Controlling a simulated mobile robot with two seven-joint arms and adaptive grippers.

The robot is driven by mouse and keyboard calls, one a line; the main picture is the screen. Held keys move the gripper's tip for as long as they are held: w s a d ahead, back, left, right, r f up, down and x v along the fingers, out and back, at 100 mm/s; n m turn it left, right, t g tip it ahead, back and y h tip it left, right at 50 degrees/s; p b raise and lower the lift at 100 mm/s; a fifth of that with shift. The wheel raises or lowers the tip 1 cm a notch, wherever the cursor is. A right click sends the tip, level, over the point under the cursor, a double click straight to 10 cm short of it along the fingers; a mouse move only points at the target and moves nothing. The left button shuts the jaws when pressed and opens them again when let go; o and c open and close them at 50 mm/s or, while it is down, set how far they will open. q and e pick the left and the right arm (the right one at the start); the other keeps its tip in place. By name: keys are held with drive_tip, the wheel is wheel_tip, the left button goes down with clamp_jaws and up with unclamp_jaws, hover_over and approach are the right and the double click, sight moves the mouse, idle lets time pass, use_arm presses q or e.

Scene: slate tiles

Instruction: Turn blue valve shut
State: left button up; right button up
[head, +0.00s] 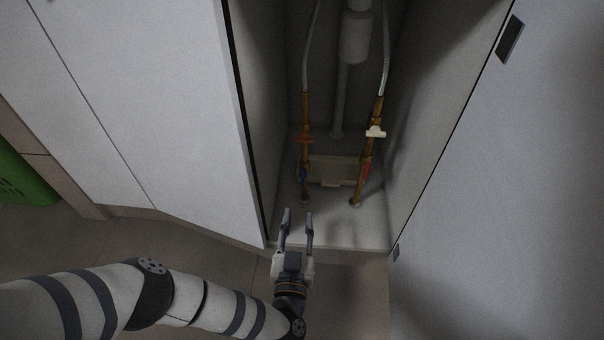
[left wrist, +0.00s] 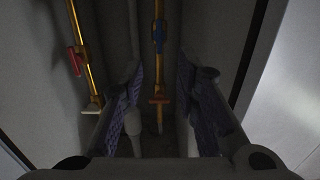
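Two brass pipes stand in the open cabinet. In the head view the left pipe carries a blue part (head: 303,174) low down and an orange-brown handle (head: 304,137) above it, lying crosswise. In the left wrist view, which looks turned around, the blue part (left wrist: 158,35) is at the top and the orange-brown handle (left wrist: 159,100) below it. My left gripper (head: 296,214) is open and empty at the cabinet's front edge, short of the pipes. In the left wrist view its fingers (left wrist: 160,78) frame the blue-marked pipe without visible contact. My right gripper is not in view.
The right pipe has a red part (head: 365,171) and a cream crosswise handle (head: 375,132). A pale box (head: 335,170) sits behind the pipes. Cabinet walls close in both sides. A white drain pipe (head: 355,38) hangs above. A green crate (head: 22,180) stands far left.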

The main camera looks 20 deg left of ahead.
sight(303, 178)
use_arm(q)
drive_tip(key=b+x, duration=0.3)
drive_tip(key=x, duration=0.8)
drive_tip(key=shift+w, duration=0.25)
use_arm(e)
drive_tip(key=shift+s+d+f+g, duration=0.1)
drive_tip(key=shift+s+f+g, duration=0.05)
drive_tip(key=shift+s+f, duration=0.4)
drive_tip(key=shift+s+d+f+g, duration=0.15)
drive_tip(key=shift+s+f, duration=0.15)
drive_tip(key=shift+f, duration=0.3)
use_arm(q)
drive_tip(key=shift+c, duration=0.5)
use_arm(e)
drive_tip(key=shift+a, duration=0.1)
use_arm(q)
clamp_jaws()
